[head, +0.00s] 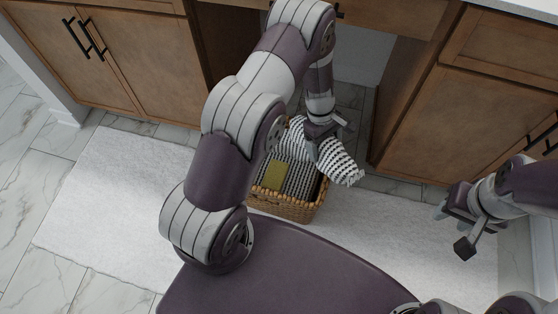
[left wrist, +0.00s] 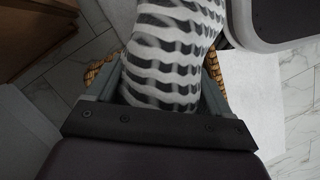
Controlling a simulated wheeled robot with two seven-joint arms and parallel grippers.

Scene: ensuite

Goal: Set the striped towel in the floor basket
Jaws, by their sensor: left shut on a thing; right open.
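The striped towel (head: 338,161), black and white, hangs bunched from my left gripper (head: 325,133) in the head view. My left gripper is shut on it, directly over the far right part of the woven floor basket (head: 283,206). In the left wrist view the towel (left wrist: 172,55) fills the space between the fingers, and parts of the basket rim (left wrist: 101,72) show behind it. I cannot tell whether the towel touches the basket. My right gripper (head: 455,228) is open and empty at the right.
The basket holds a dark striped cloth and an olive-green item (head: 274,175). It stands on a white rug (head: 105,205) before wooden cabinets (head: 425,125), near an open recess under the counter. My own base is close in front of the basket. The rug's left part is clear.

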